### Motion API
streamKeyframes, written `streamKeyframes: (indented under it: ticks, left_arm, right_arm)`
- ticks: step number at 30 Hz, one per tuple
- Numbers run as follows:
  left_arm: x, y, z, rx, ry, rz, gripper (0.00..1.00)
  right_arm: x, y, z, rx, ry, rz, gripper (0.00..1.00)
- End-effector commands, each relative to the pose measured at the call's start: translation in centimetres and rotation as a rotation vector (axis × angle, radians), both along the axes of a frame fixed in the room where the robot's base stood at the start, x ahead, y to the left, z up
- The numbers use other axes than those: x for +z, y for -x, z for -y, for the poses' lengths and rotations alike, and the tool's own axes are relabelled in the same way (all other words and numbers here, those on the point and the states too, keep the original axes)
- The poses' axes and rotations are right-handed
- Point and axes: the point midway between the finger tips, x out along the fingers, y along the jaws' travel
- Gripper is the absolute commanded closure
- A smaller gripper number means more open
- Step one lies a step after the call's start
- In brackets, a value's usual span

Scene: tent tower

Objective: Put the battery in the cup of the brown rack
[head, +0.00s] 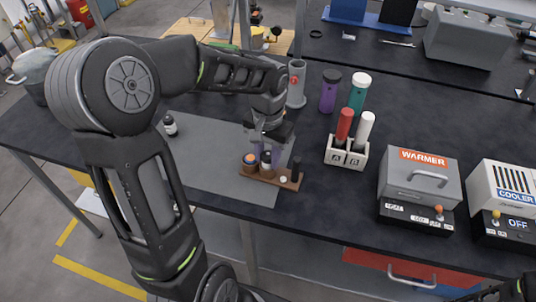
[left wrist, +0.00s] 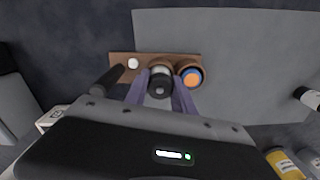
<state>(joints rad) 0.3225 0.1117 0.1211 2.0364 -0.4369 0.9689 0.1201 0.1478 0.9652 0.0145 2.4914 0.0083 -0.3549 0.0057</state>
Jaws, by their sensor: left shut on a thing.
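The brown rack (head: 262,178) lies on the grey mat near the table's front edge. It also shows in the left wrist view (left wrist: 119,70). My left gripper (head: 268,154) points down at the rack, its two purple fingers shut on a small black-topped cylinder (left wrist: 160,86). This cylinder is over or in the rack's middle; I cannot tell if it touches the rack or is the battery. A white round piece (left wrist: 132,63) and a black upright post (head: 296,168) are at the other end. My right gripper is not seen.
A white A/B holder (head: 345,156) with red and white tubes stands right of the rack. Purple (head: 329,92) and teal (head: 358,93) bottles stand behind. The warmer (head: 420,177) and cooler (head: 505,190) are at right. A small black-capped bottle (head: 170,125) is at left. The mat (head: 215,150) is mostly clear.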

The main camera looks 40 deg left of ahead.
Motion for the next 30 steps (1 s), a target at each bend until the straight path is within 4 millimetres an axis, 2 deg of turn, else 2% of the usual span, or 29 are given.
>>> streamKeyframes:
  ticks: [8,24,25,30]
  left_arm:
    - [-0.2,0.0,0.0,0.001,0.000,0.002,1.00]
    - [-1.9,0.2,0.1,0.001,0.004,-0.008,1.00]
    - [-1.9,0.2,0.1,0.002,0.004,-0.008,0.68]
    - [-2.0,0.3,0.0,0.004,0.004,-0.008,0.54]
  right_arm:
    - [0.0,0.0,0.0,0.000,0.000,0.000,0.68]
    - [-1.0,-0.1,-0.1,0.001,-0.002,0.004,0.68]
    - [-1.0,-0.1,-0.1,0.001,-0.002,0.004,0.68]
    - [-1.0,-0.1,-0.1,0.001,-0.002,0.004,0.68]
